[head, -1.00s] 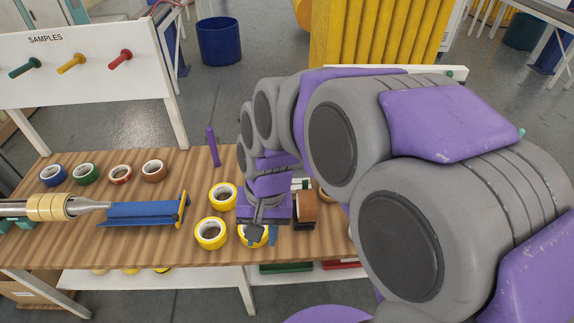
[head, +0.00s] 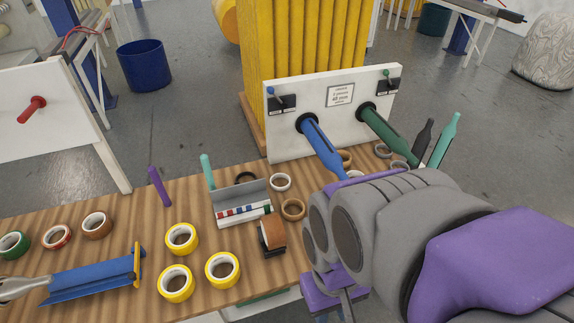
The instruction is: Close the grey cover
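The grey cover (head: 241,191) stands raised and tilted back at the rear of a small white case (head: 245,220) on the wooden table. The case is open, with a row of small red, blue and green pieces showing in it. My gripper (head: 346,308) is at the bottom of the picture, right of and nearer than the case, apart from the cover. It is partly cut off by the frame edge and turned away, so its fingers do not show clearly.
Yellow tape rolls (head: 176,282) lie in front left. A teal upright rod (head: 207,171) and a purple one (head: 158,186) stand behind. A white panel (head: 345,95) with blue and green pegs rises at the back.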

